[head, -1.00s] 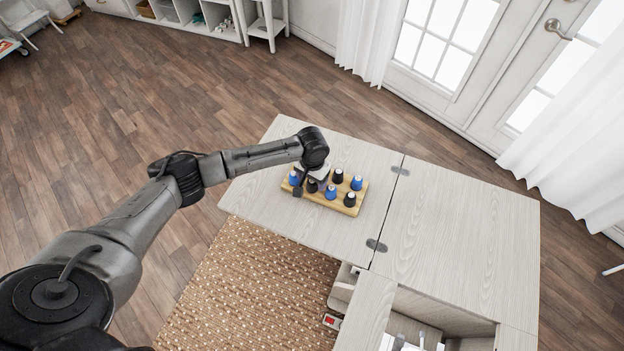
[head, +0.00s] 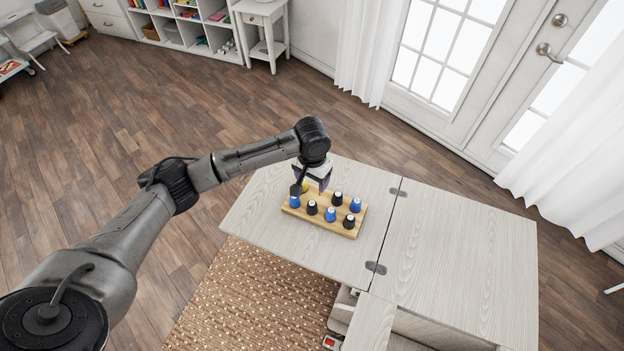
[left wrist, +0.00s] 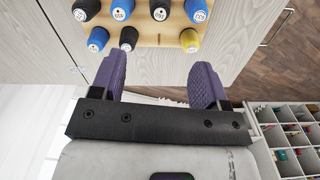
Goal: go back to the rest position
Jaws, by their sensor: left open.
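My left gripper (head: 311,187) is open and empty, above the back left end of a wooden thread rack (head: 348,231). The rack lies on the pale wooden cabinet top and holds several blue and black spools (head: 330,214). A yellow spool (left wrist: 189,40) stands at one end of the rack in the left wrist view, and in the head view it is partly hidden behind the gripper. In the left wrist view the two purple finger pads (left wrist: 158,84) are wide apart with nothing between them. My right gripper is not in view.
The cabinet top's right leaf (head: 460,240) is bare, joined by metal hinges (head: 375,267). An open compartment lies below at the front. A woven rug (head: 250,300) covers the floor in front. White shelves (head: 195,30), doors and curtains (head: 575,160) stand at the back.

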